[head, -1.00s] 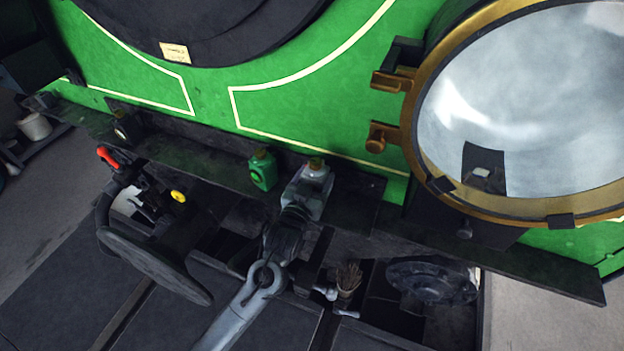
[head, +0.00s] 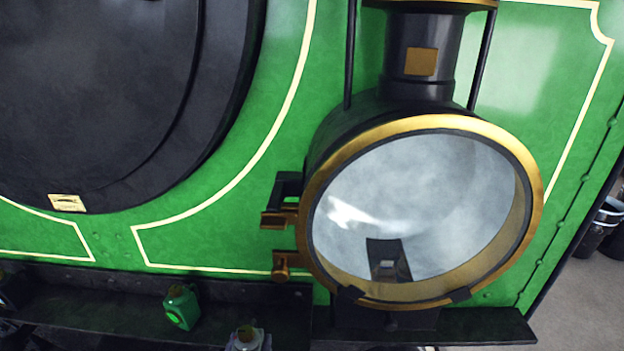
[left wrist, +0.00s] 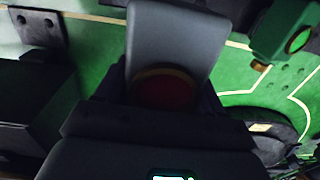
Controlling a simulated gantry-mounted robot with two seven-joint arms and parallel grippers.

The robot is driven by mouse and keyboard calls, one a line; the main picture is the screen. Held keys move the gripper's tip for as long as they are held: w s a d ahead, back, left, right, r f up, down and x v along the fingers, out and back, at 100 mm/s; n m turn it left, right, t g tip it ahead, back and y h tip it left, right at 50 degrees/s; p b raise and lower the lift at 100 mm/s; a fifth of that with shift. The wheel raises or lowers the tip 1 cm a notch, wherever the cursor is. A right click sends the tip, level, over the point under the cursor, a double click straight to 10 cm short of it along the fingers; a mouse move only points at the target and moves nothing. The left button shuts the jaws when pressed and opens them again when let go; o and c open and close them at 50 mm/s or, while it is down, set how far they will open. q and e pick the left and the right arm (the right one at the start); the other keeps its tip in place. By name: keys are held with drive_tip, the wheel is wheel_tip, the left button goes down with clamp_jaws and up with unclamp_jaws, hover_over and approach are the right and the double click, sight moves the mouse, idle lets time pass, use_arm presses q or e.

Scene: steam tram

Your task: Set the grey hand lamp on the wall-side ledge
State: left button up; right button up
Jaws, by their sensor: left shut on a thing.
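The grey hand lamp (head: 246,340) shows only its top at the bottom edge of the head view. In the left wrist view its grey body (left wrist: 175,40) and a dark red round lens fill the middle. My left gripper (left wrist: 165,88) is shut on it; in the head view the gripper is below the picture. A dark ledge (head: 110,298) runs along the foot of the green front, with a short dark shelf (head: 490,326) under the big headlamp. I cannot tell which part is the wall-side ledge. My right gripper is not in view.
A green hand lamp (head: 181,307) stands on the ledge, left of the grey lamp; it also shows in the left wrist view (left wrist: 283,28). The big brass-rimmed headlamp (head: 425,215) juts out at the right, with brass hinges (head: 284,218) on its left.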

use_arm(q)
drive_tip(key=s+a+f, duration=0.4)
drive_tip(key=s+a, duration=0.2)
wheel_tip(320, 180, up, 32)
drive_tip(key=w+a+p, duration=0.1)
drive_tip(key=p, duration=3.1)
drive_tip(key=s+f, duration=0.4)
drive_tip(key=f, duration=0.1)
drive_tip(key=shift+p, duration=0.3)
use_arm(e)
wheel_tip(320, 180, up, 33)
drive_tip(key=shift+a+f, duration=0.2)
use_arm(q)
drive_tip(key=shift+f, duration=0.1)
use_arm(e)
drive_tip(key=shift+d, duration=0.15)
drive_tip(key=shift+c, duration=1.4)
use_arm(q)
drive_tip(key=shift+a, duration=0.15)
